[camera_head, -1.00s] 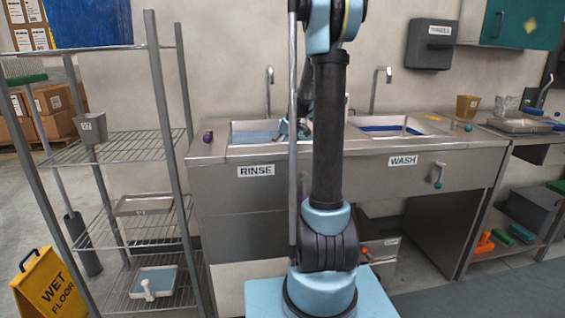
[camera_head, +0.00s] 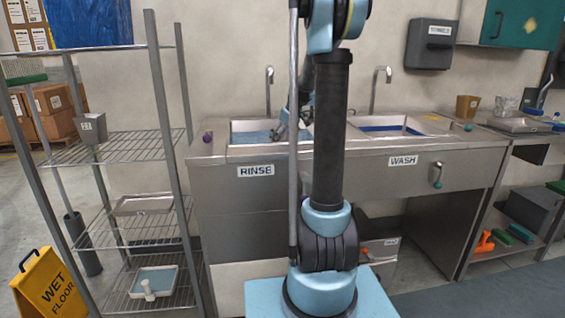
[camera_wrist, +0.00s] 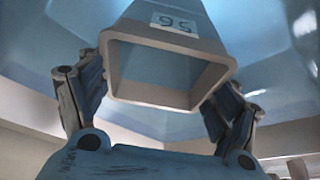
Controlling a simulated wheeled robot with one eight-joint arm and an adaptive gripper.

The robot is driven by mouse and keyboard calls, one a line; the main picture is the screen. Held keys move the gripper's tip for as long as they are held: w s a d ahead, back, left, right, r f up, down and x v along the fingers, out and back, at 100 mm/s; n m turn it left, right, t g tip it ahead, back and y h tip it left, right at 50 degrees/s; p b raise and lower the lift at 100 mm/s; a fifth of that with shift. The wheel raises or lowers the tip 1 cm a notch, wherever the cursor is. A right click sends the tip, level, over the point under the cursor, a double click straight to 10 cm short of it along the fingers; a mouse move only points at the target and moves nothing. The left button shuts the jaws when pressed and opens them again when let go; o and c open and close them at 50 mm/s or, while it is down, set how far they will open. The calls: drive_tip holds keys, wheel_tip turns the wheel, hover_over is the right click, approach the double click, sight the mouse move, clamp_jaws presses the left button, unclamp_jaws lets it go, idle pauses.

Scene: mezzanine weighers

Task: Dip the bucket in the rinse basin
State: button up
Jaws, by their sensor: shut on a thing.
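The rinse basin (camera_head: 243,137) is a steel sink with blue water, left of centre in the head view, above a RINSE label. My gripper (camera_wrist: 165,80) is shut on a grey bucket (camera_wrist: 200,38) with a square mouth and a white number label. One finger is on each side of the bucket. Blue surfaces surround the bucket in the wrist view. In the head view, my arm reaches to the right part of the rinse basin and hides the bucket. I cannot tell whether the bucket touches the water.
The wash basin (camera_head: 390,129) is to the right on the same counter. Two taps stand behind, one being the rinse tap (camera_head: 268,92). A wire shelf (camera_head: 130,145) on the left holds another grey bucket (camera_head: 92,128) and trays. A yellow wet-floor sign (camera_head: 48,285) stands at lower left.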

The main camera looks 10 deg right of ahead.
wheel_tip(320, 180, up, 19)
idle(2.0)
drive_tip(key=shift+f, duration=0.1)
idle(1.2)
